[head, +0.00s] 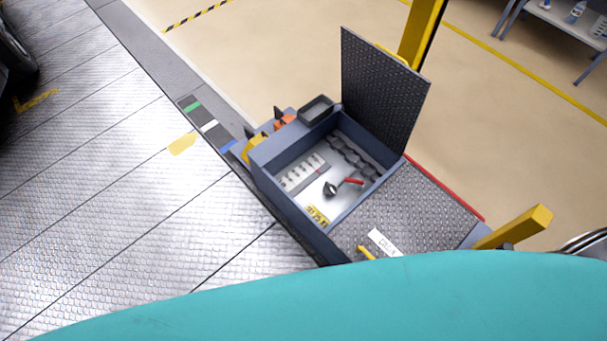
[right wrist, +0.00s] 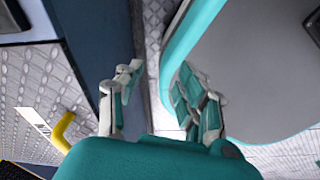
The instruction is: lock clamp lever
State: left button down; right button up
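A small lever with a red handle (head: 352,181) and a dark end (head: 330,190) lies inside the open blue-grey box (head: 285,194); it looks like the clamp lever. I cannot tell from here whether it is locked. The box's patterned lid (head: 385,90) stands raised at its far side. My right gripper (right wrist: 160,88) shows in the right wrist view with its two teal-and-grey fingers apart and nothing between them. It is not visible in the head view, and the lever is not visible in the right wrist view. My left gripper is in neither view.
A closed patterned cover (head: 425,212) with a white label (head: 382,242) adjoins the box. A yellow handle (head: 366,253) is beside the label and also shows in the right wrist view (right wrist: 64,131). A yellow post (head: 420,35) rises behind the lid. Open floor lies left.

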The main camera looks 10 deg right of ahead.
aim_at(359, 183)
jog(key=z, duration=0.95)
